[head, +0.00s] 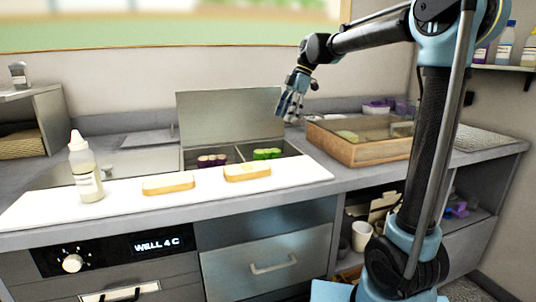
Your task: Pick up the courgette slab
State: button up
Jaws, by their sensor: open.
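Green slabs (267,153), which look like the courgette, lie in the right compartment of a sunken well in the counter. They are small in the picture and I cannot tell them apart clearly. My gripper (290,115) is open and points down. In the picture it is above and to the right of the green slabs, in front of the right edge of the raised steel lid (230,112). Nothing shows between its fingers.
Dark purple slabs (212,160) lie in the well's left compartment. Two bread slices (168,184) and (247,173) and a white bottle (86,172) stand on the white board (130,204) in front. A wooden box with a clear top (365,152) is to the right.

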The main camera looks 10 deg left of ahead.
send_near(268, 150)
jog(key=f, duration=0.1)
jog(key=s+f, duration=0.1)
jog(key=shift+a+f, duration=0.1)
jog(key=shift+f, duration=0.3)
jog(key=x, duration=0.4)
jog(key=shift+w+a, duration=0.15)
jog(key=shift+a, duration=0.3)
jog(key=shift+a+f, duration=0.15)
jog(key=shift+f, duration=0.3)
jog(key=c, duration=1.1)
